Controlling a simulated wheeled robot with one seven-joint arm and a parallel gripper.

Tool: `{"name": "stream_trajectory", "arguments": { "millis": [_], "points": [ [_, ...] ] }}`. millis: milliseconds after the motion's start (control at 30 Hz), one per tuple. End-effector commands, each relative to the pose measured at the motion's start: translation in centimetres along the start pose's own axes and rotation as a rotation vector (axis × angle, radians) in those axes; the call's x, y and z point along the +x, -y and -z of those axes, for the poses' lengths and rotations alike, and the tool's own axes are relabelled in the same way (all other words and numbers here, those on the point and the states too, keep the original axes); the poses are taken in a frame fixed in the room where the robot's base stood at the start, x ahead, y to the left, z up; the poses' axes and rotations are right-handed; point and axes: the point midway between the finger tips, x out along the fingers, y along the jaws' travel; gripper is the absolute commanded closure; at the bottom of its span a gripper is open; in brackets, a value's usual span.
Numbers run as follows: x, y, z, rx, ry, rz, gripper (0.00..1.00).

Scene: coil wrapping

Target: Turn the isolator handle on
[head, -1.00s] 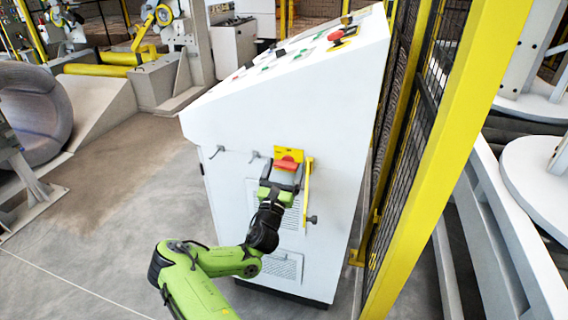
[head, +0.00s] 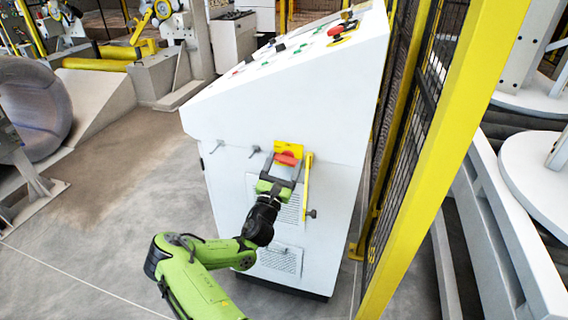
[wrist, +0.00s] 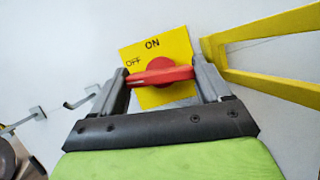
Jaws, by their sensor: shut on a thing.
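The isolator handle (head: 288,159) is a red bar on a yellow plate (head: 291,146) on the end face of a white cabinet. In the wrist view the handle (wrist: 160,74) lies nearly level across the plate (wrist: 180,47). Its left end is just below the word OFF, and ON is printed above its middle. My gripper (head: 283,168) is at the handle. In the wrist view my gripper (wrist: 160,77) has one grey finger at each end of the red bar and is shut on it. The fingers partly cover the bar's ends.
A yellow bracket (head: 308,185) stands out just right of the handle, close to my right finger. Small grey hooks (head: 217,147) stick out to the left. The cabinet (head: 290,95) has a sloped button panel. A yellow-framed mesh fence (head: 400,170) stands right; the floor left is clear.

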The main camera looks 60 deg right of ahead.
Motion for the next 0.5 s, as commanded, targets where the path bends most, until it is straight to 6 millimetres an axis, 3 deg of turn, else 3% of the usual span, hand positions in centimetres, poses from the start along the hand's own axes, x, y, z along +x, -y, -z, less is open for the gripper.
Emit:
{"name": "stream_trajectory", "arguments": {
  "millis": [500],
  "points": [
    [0.02,-0.34,-0.03,0.446,-0.006,0.184,0.54]
  ]
}}
